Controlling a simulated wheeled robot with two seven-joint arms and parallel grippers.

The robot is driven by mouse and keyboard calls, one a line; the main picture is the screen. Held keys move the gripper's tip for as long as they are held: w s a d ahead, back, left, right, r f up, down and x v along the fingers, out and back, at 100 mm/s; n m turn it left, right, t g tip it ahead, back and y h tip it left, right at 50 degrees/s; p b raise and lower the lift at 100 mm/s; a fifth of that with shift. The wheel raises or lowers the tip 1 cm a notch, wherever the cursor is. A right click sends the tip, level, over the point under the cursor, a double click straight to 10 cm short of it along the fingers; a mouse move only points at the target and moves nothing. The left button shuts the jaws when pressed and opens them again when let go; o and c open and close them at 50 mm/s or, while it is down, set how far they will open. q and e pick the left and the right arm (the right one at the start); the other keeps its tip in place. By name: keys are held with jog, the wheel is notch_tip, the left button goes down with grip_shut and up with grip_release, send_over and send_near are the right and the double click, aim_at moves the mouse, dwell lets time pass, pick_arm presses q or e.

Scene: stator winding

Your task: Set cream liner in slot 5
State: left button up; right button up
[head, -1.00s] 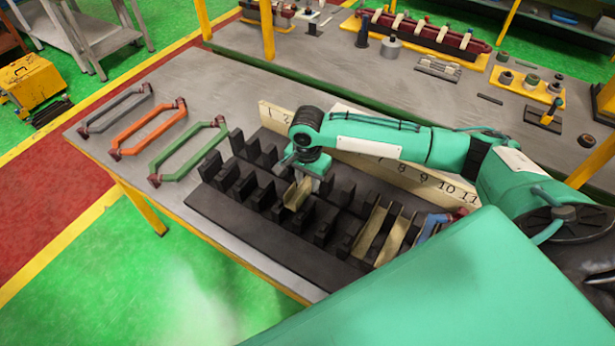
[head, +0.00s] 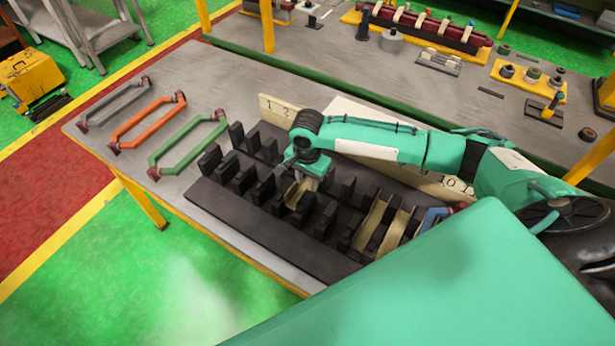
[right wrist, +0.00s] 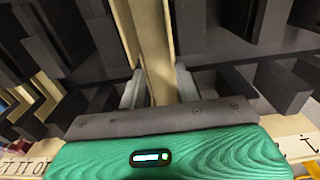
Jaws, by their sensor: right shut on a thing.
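The cream liner (head: 293,194), a pale channel-shaped strip, is among the dark teeth of the slotted rack (head: 245,228). My right gripper (head: 306,182) is shut on its far part from above. In the right wrist view the liner (right wrist: 155,42) runs up between dark blocks, with the gripper's grey fingers (right wrist: 157,88) on both sides of it. I cannot tell whether it touches the slot floor. The number board (head: 275,113) behind the rack is partly hidden by my arm; the slot's own number does not show. My left gripper is not in view.
Two more cream liners (head: 369,225) sit in slots to the right, near a blue coil (head: 434,217). Grey, orange and green coils (head: 187,146) lie on the table's left. A second bench (head: 310,62) with fixtures stands behind.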

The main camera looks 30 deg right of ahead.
aim_at(308, 186)
jog(key=shift+f, duration=1)
jog(key=shift+f, duration=0.15)
jog(key=shift+f, duration=0.45)
dwell(0.7)
jog(key=o, duration=0.9)
jog(key=shift+c, duration=0.2)
jog(key=shift+r+p, duration=0.15)
jog(key=shift+p, duration=0.3)
jog(key=shift+r+p, duration=0.7)
jog(key=shift+p, duration=0.35)
